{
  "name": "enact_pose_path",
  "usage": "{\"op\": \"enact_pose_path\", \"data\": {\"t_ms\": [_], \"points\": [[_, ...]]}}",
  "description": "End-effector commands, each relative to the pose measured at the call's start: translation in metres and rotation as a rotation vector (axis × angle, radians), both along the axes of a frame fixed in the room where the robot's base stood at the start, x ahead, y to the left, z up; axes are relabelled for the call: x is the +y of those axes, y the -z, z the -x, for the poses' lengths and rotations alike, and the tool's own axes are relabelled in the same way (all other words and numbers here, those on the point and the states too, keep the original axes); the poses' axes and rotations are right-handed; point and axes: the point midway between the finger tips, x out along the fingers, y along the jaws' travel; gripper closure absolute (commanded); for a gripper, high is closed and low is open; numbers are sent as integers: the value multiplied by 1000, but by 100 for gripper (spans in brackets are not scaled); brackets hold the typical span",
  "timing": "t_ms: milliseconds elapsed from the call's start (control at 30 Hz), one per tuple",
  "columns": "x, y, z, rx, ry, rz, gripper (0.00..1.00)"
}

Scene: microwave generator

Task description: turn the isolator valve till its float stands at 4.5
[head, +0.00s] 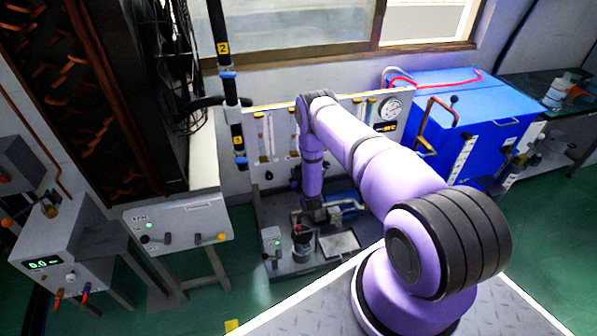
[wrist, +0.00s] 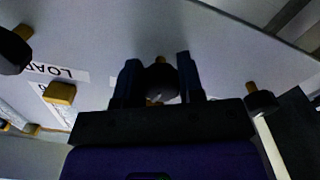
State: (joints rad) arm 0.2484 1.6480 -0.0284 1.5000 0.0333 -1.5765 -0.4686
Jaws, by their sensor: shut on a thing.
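In the wrist view my gripper (wrist: 158,80) has its two dark fingers on either side of a round black valve knob (wrist: 162,79), shut on it. The knob sits on a brass stem on the pale panel (wrist: 225,50). Its label is hidden, so I cannot tell its name from the picture. In the head view the flowmeter panel (head: 284,125) stands against the wall behind my arm, with upright float tubes (head: 266,135) on it. The arm hides part of the panel and the gripper. The floats and their scales are too small to read.
In the wrist view another black knob (wrist: 262,102) is at the right and one (wrist: 12,52) at the left, near an upside-down LOAD label (wrist: 62,71). In the head view a round gauge (head: 391,108) and a blue cabinet (head: 440,100) are to the right.

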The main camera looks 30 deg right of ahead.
Motion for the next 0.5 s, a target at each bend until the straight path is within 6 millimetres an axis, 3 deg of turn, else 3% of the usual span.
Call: {"op": "enact_pose_path", "data": {"t_ms": [167,200,267,500], "points": [[-1,0,0,-1,1,-1,89],[-1,0,0,-1,1,-2,56],[-1,0,0,-1,1,-2,42],[0,0,0,-1,1,-3,39]]}}
